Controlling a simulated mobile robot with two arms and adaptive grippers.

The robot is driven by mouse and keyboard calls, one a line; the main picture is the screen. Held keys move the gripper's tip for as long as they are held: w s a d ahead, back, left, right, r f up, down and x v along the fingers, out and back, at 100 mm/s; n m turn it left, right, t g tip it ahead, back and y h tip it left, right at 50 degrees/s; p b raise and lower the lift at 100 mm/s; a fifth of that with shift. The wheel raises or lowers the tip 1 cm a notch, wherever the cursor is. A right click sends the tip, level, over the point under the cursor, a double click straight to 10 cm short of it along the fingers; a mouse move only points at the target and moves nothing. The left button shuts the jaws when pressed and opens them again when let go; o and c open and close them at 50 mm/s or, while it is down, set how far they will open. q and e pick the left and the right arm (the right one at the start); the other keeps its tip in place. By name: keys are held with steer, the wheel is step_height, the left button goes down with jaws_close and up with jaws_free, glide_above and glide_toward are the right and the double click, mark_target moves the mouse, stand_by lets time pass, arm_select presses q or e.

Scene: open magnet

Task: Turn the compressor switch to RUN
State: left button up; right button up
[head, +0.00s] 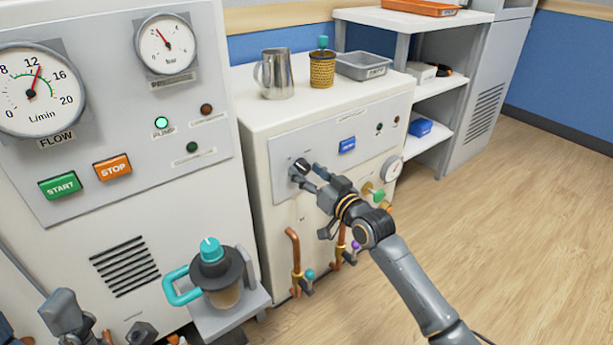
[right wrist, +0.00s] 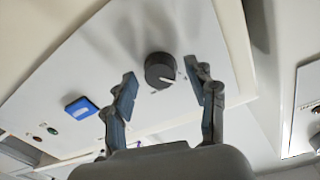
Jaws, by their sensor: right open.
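The compressor switch is a round dark knob (head: 301,165) at the left of the light panel on the white cabinet's front. In the right wrist view the knob (right wrist: 160,71) shows a white pointer line toward its lower right. My right gripper (head: 308,175) is open at the knob. In the wrist view its fingers (right wrist: 164,88) stand on either side, with gaps showing; I cannot tell how deep they reach. The switch's lettering is unreadable. Parts of my left gripper (head: 100,322) show at the bottom left, cut off by the edge; its opening is unclear.
Copper pipes (head: 294,250) with valves are below. A metal jug (head: 275,75), a woven cup and a grey tray stand on the cabinet top. A flow and pressure console (head: 205,120) stands left. Floor at right is clear.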

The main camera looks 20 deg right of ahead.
steer(key=shift+w+a, duration=0.1)
steer(key=shift+w, duration=0.3)
steer(key=shift+c, duration=0.2)
steer(key=c, duration=1.1)
steer(key=shift+r, duration=0.1)
